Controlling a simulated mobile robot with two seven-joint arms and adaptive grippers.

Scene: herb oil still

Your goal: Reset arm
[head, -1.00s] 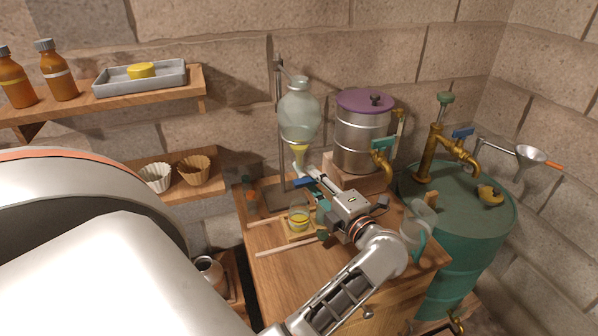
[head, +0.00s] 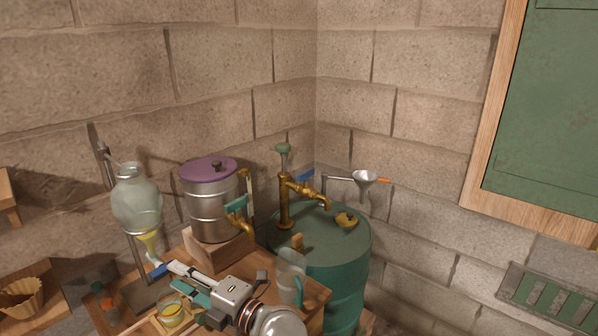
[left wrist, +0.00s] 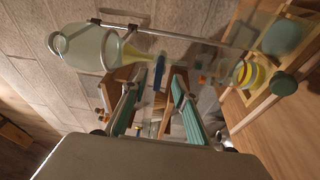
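My left gripper (head: 172,275) is over the wooden bench in the head view, beside the glass separating funnel (head: 137,200). Its two teal-padded fingers are apart with nothing between them, as the left wrist view (left wrist: 155,90) also shows. The funnel's blue tap handle (head: 158,270) is just past the fingertips; in the wrist view the handle (left wrist: 158,74) lines up with the gap, and I cannot tell whether it touches. A small glass with yellow liquid (head: 172,314) stands below, near the gripper. My right gripper is not in view.
A steel pot with a purple lid (head: 211,205) stands on a wooden block (head: 218,250). A glass jug (head: 291,277) is right of my gripper, near a green drum (head: 335,255) with a brass tap (head: 303,187). Open space lies before the right wall.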

